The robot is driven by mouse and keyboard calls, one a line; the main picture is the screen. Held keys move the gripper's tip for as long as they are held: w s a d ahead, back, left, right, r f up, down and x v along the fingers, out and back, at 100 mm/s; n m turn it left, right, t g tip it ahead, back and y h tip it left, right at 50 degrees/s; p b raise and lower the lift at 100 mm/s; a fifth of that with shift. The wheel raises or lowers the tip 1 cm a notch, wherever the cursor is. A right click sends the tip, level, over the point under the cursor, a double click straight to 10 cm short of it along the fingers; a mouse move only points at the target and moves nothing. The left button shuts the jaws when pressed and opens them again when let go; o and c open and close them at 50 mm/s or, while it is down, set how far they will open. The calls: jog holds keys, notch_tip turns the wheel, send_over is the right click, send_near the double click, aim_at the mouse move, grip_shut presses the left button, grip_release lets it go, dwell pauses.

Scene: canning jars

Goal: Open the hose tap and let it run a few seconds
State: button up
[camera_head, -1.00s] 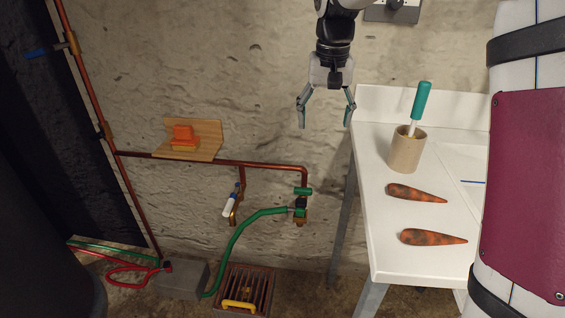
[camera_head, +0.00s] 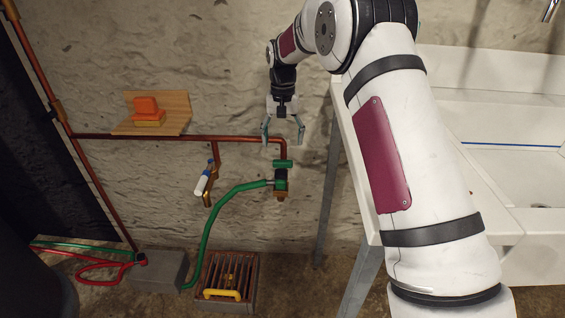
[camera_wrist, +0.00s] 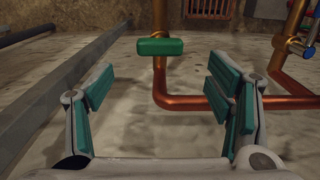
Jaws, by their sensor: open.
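The hose tap (camera_head: 281,184) sits at the lower end of the copper pipe on the wall, with a green handle (camera_head: 283,163) on top. The green hose (camera_head: 222,208) runs from it down to the floor. My gripper (camera_head: 283,138) is open and empty, just above the green handle in the head view. In the wrist view the handle (camera_wrist: 161,46) shows as a green bar beyond and between my open fingers (camera_wrist: 170,92), apart from them.
A second tap with a white and blue handle (camera_head: 203,183) hangs to the left. A wooden shelf (camera_head: 177,106) holds an orange block (camera_head: 147,108).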

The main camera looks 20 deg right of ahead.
aim_at(283, 161)
notch_tip(283, 161, down, 8)
jog(key=shift+r+b, duration=0.1)
jog(key=shift+b, duration=0.95)
jog(key=c, duration=1.2)
